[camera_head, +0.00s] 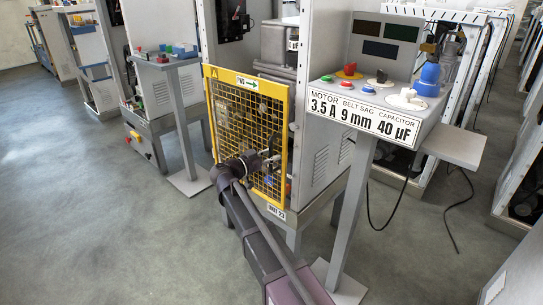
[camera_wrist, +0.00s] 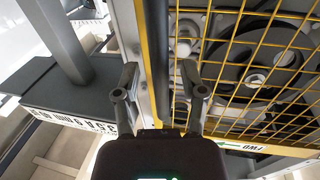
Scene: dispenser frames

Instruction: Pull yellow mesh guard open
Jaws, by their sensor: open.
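The yellow mesh guard (camera_head: 222,74) stands upright across the front of the grey machine, with a green-arrow "FWD" label on its top edge. It seems to lie against the opening; any small gap is hard to judge. My gripper (camera_head: 268,158) is in front of the guard's right half. In the wrist view, my gripper (camera_wrist: 159,82) is open, its fingers either side of the guard's yellow edge (camera_wrist: 148,50). Contact cannot be told.
A control stand (camera_head: 345,205) with a labelled panel (camera_head: 370,122) stands close to the right of the guard. Another small stand (camera_head: 178,115) is on the left. The grey floor (camera_head: 110,220) in front and to the left is clear.

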